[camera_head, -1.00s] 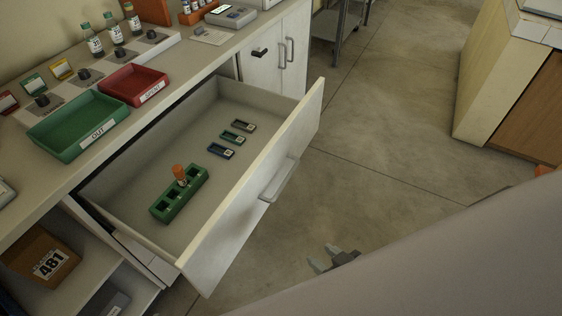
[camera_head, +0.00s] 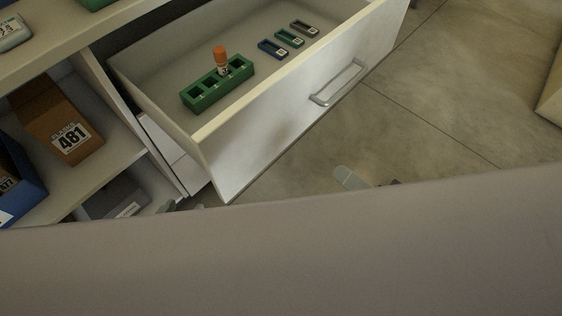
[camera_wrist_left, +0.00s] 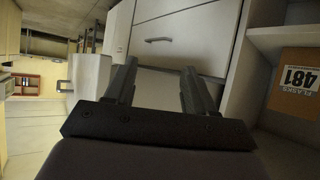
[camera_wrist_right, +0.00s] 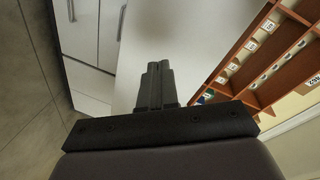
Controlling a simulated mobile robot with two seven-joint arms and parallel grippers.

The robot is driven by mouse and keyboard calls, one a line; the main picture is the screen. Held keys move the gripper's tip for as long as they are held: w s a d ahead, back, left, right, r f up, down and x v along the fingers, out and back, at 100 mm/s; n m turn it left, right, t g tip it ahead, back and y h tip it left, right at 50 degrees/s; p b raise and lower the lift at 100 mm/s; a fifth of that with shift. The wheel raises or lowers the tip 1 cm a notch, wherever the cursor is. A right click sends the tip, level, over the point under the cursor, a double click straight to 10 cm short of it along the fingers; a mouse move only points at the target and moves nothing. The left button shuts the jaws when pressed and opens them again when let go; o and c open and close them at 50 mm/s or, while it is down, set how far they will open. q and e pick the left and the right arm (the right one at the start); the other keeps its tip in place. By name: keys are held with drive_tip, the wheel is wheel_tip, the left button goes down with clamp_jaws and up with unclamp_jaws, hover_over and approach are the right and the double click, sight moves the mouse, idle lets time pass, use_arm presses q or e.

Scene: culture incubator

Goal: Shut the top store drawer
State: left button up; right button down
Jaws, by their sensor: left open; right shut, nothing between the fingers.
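The top store drawer (camera_head: 275,118) stands pulled well out of the white cabinet in the head view. Its bar handle (camera_head: 338,83) is on the front face. Inside lie a green rack (camera_head: 205,94) with an orange-capped vial (camera_head: 220,58) and several small slides or trays (camera_head: 288,39). My left gripper (camera_head: 182,206) is open and empty, low by the drawer's near corner; its spread fingers show in the left wrist view (camera_wrist_left: 158,85). My right gripper (camera_head: 365,180) is shut and empty, in front of the drawer face and apart from the handle; its fingers meet in the right wrist view (camera_wrist_right: 156,75).
Left of the drawer, open shelves hold a cardboard box labelled 481 (camera_head: 58,118), a blue bin (camera_head: 20,188) and a grey box (camera_head: 112,197). The counter (camera_head: 60,40) runs above. Floor (camera_head: 440,110) is free to the right. My own body covers the bottom of the head view.

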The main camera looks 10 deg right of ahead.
drive_tip(key=s+a+f+m+y+b, duration=0.1)
drive_tip(key=f+m+y+b, duration=0.15)
drive_tip(key=b, duration=0.25)
drive_tip(key=m+p, duration=0.3)
drive_tip(key=p, duration=0.3)
approach(268, 137)
drive_tip(key=shift+n+t, duration=0.25)
drive_tip(key=shift+t, duration=0.05)
drive_tip(key=x, duration=0.5)
drive_tip(key=shift+w+a+f, duration=0.15)
drive_tip(key=shift+a+f, duration=0.05)
use_arm(q)
wheel_tip(268, 137, down, 6)
drive_tip(key=s+a+n+g, duration=0.1)
drive_tip(key=a, duration=0.1)
drive_tip(key=shift+s+a+r+y, duration=0.2)
drive_tip(key=shift+s+a+y, duration=0.2)
use_arm(e)
drive_tip(key=shift+w+a+f, duration=0.1)
drive_tip(key=shift+w+a, duration=0.35)
drive_tip(key=shift+w, duration=0.05)
